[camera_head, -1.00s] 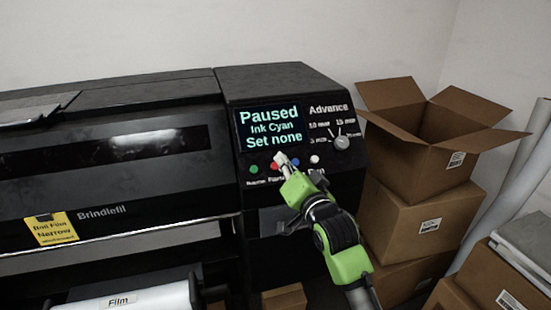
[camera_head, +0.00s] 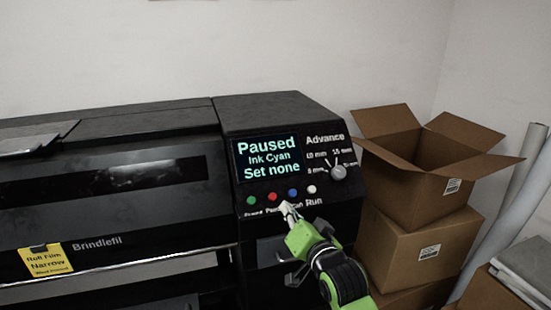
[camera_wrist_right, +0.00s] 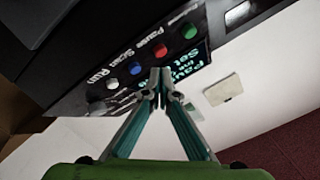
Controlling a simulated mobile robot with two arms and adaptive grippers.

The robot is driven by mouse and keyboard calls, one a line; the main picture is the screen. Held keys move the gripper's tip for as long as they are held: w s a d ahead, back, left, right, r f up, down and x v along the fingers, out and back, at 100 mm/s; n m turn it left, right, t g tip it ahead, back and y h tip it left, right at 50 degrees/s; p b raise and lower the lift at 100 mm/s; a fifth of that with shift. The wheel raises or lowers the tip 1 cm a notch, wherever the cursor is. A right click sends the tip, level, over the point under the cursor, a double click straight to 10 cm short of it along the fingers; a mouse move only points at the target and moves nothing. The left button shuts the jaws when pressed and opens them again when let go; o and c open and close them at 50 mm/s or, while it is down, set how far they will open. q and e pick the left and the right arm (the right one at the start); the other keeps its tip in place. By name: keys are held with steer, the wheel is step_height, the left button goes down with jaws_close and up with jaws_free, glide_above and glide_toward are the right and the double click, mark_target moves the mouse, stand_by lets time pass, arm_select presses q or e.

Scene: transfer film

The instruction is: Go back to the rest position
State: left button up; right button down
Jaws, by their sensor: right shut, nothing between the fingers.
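My right gripper (camera_head: 287,208) is green with pale fingertips, shut and empty. In the head view it sits in front of the printer's control panel, just below the row of buttons. Its fingertips overlap the panel in the picture near the red button (camera_head: 272,196) and blue button (camera_head: 292,193); I cannot tell the exact gap. The green button (camera_head: 251,200) and white button (camera_head: 311,189) are clear of it. In the right wrist view the shut fingertips (camera_wrist_right: 160,75) cover part of the screen (camera_wrist_right: 188,66). The screen (camera_head: 268,159) reads "Paused, Ink Cyan, Set none". My left gripper is not in view.
The black printer (camera_head: 110,220) fills the left and middle, with a yellow "Roll Film Narrow" tag (camera_head: 46,261). An Advance knob (camera_head: 338,172) sits at the panel's right. Stacked cardboard boxes (camera_head: 420,250) and pale rolls (camera_head: 505,205) stand close at right.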

steer(key=s+d+f+n+g+h, duration=0.1)
steer(key=s+d+f+g+h, duration=0.15)
steer(key=s+d+f, duration=0.45)
steer(key=s+d+f+n+g+h, duration=0.1)
steer(key=s+d+f+g, duration=0.15)
steer(key=s+f, duration=0.75)
steer(key=s+d+f+n+g+h, duration=0.1)
steer(key=s+d+f+g, duration=0.15)
steer(key=s, duration=0.55)
steer(key=s+d+f+n+g+h, duration=0.1)
steer(key=s+d+f+g, duration=0.2)
steer(key=s, duration=0.5)
steer(key=s+d+f+n+g, duration=0.2)
steer(key=s+d+f, duration=0.15)
steer(key=s, duration=0.45)
step_height(320, 180, down, 32)
steer(key=s+g+b, duration=0.1)
steer(key=b, duration=0.5)
steer(key=s+d+f+b, duration=0.1)
steer(key=s+f+b, duration=0.1)
steer(key=s+f, duration=0.6)
steer(key=s+d+f+g+b, duration=0.1)
steer(key=s+f+b, duration=0.2)
steer(key=s+f, duration=0.6)
step_height(320, 180, down, 5)
steer(key=shift+s+d+f, duration=0.2)
steer(key=shift+s+d, duration=0.1)
